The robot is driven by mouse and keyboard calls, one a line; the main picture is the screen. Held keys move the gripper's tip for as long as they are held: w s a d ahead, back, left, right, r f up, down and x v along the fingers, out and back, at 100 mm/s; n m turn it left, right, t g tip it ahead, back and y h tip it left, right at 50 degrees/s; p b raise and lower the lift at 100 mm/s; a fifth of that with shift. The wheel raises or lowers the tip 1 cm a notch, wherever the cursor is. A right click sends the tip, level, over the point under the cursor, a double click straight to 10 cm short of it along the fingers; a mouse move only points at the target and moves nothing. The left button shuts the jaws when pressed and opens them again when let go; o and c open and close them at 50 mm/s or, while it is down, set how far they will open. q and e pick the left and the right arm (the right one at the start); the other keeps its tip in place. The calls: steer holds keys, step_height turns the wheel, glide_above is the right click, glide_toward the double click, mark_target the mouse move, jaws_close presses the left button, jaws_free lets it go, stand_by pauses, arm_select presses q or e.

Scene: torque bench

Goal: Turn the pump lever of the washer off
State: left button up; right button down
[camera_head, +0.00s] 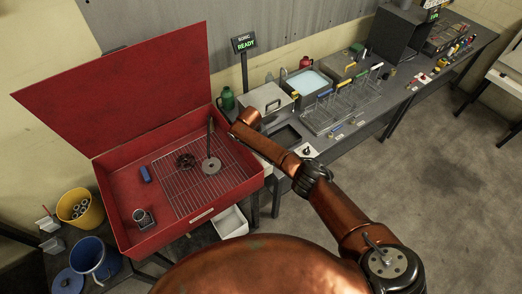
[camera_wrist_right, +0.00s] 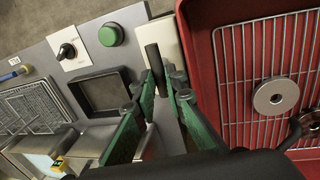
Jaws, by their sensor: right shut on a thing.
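The washer is a red basin (camera_head: 125,205) with its red lid (camera_head: 130,90) raised; its red rim (camera_wrist_right: 208,90) also shows in the right wrist view. The pump lever (camera_wrist_right: 155,62) is a dark upright bar on a cream plate (camera_wrist_right: 166,32) beside the washer's rim. My right gripper (camera_wrist_right: 164,80) has its green fingers on either side of the lever and is shut on it. The lever's lower part is partly hidden by the fingers. In the head view my right arm covers this spot, and the fingers cannot be made out. My left gripper is not in view.
A green button (camera_wrist_right: 111,34) and a black knob (camera_wrist_right: 67,50) sit close to the lever. A metal ring (camera_wrist_right: 276,97) lies on the washer's wire rack, with a dark gear (camera_head: 185,161) nearby. A square tray (camera_wrist_right: 102,92) and wire baskets (camera_head: 335,110) stand along the bench.

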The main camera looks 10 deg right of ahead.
stand_by(0.3)
steer(key=c, duration=2)
jaws_free()
steer(key=shift+o, duration=0.2)
step_height(320, 180, up, 12)
steer(key=a, duration=0.2)
steer(key=shift+s, duration=0.35)
steer(key=shift+a+f, duration=0.1)
steer(key=shift+f, duration=0.05)
